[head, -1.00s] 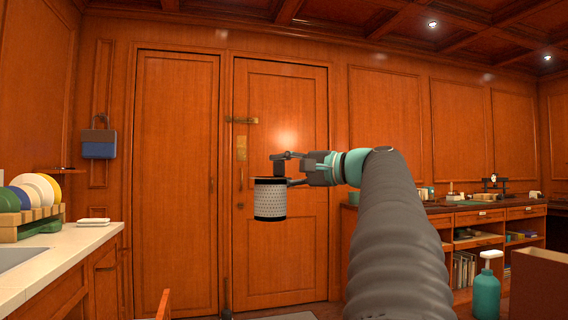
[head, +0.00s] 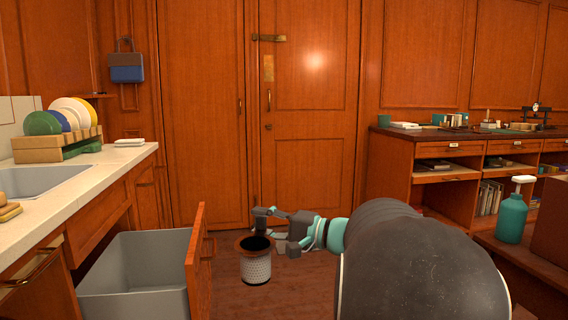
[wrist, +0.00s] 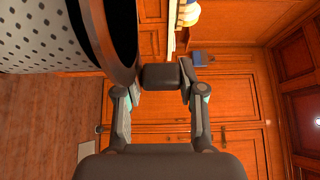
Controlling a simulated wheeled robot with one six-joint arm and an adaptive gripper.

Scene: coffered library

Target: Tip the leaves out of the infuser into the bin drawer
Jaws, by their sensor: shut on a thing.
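The infuser (head: 256,266) is a pale perforated cylinder with a dark, open top and a brownish rim. In the head view it hangs upright, right of the bin drawer. My gripper (head: 262,222) is shut on the infuser at its rim side. In the wrist view the infuser (wrist: 50,35) fills the upper left, beside my gripper's fingers (wrist: 165,78). The leaves inside cannot be made out in the dark opening. The bin drawer (head: 135,245) is pulled open at the lower left, with a grey liner and a wooden front; the visible part of its inside looks empty.
The drawer's wooden front (head: 196,262) stands upright between the bin and the infuser. A counter (head: 90,165) with a sink (head: 40,180) and a dish rack (head: 55,147) is at left. A teal pump bottle (head: 512,215) stands at right. Floor is clear beyond the infuser.

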